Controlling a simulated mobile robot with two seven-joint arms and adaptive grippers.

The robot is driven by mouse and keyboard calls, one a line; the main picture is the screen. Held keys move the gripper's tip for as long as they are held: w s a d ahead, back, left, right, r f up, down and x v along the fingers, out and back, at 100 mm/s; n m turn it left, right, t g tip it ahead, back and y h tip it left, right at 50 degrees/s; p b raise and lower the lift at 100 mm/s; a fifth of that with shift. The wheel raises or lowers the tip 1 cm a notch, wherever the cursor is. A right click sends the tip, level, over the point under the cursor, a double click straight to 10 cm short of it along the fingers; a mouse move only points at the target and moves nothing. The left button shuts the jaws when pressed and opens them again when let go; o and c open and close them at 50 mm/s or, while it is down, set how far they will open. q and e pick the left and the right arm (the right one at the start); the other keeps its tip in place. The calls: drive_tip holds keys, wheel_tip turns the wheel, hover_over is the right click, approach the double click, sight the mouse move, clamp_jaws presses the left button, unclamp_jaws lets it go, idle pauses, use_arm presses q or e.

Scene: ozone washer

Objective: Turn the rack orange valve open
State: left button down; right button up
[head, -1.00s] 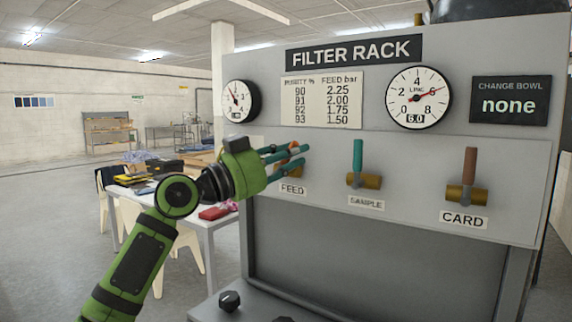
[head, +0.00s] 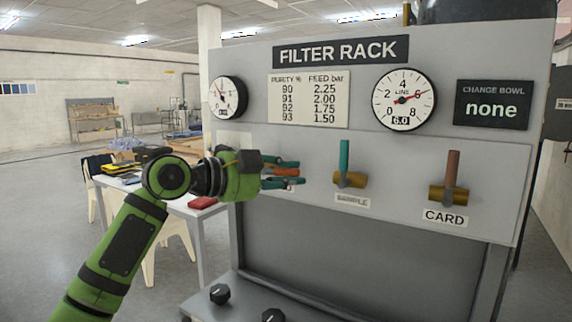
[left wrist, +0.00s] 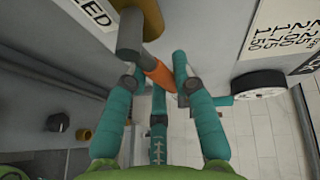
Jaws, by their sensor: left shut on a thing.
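The orange valve handle (head: 286,171) is the leftmost on the filter rack, at the FEED position. It points roughly sideways in the head view, between the teal fingers of my left gripper (head: 297,173). In the left wrist view the orange handle (left wrist: 158,74) runs from a grey stem (left wrist: 130,32) into the space between the fingers. My left gripper (left wrist: 157,66) is shut on it. The gripper hides most of the valve body and FEED label in the head view. My right gripper is not in view.
To the right on the panel are a teal SAMPLE handle (head: 344,157) and a brown CARD handle (head: 452,167), both upright. Two gauges sit above. A shelf with black knobs (head: 220,293) juts out below. A cluttered table (head: 215,222) stands behind my left arm.

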use_arm(q)
drive_tip(key=shift+f+m, duration=0.15)
drive_tip(key=shift+m, duration=0.35)
drive_tip(key=shift+w+a+f+y, duration=0.1)
drive_tip(key=shift+y, duration=0.2)
drive_tip(key=c, duration=1)
unclamp_jaws()
drive_tip(key=v, duration=1.2)
